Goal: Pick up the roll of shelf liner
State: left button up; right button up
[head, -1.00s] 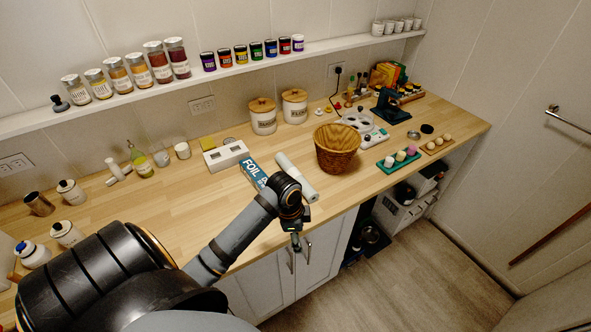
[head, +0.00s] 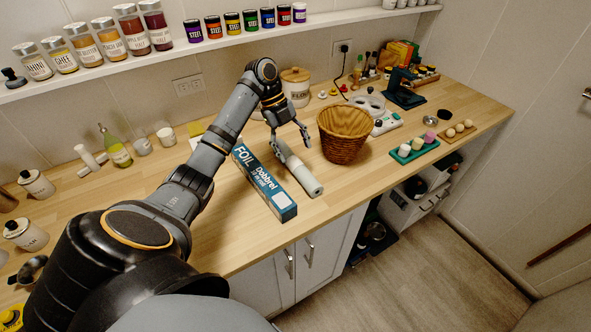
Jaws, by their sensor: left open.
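The roll of shelf liner (head: 304,178) is a pale grey-white tube lying on the wooden counter, slanting from back left to front right. It lies between the blue foil box (head: 265,183) and the wicker basket (head: 343,136). My left gripper (head: 293,149) is open, fingers pointing down, over the far end of the roll. One finger shows to the left of the roll's far end and the other to its right. I cannot tell whether either finger touches it. The far end is partly hidden by the gripper. My right gripper is not in view.
The foil box lies close along the roll's left side, and the basket stands close to its right. A lidded white canister (head: 296,88) stands behind the gripper. The counter (head: 225,225) is bare left of the foil box.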

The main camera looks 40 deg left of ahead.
aim_at(302, 170)
pick_arm(q)
jog(key=x, duration=0.4)
jog(key=shift+w+a+f+p, duration=0.1)
jog(key=shift+w+a+p, duration=0.2)
jog(key=shift+p, duration=0.1)
jog(key=shift+s+d, duration=0.15)
jog(key=p+x, duration=0.2)
jog(key=x, duration=0.2)
jog(key=shift+f, duration=0.6)
jog(key=shift+c, duration=0.3)
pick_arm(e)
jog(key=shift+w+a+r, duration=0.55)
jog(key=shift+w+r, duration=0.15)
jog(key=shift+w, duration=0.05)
pick_arm(q)
jog(key=shift+c, duration=1.3)
jog(key=c, duration=1)
jog(key=shift+c, duration=0.2)
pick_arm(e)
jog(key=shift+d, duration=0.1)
pick_arm(q)
jog(key=shift+r, duration=0.1)
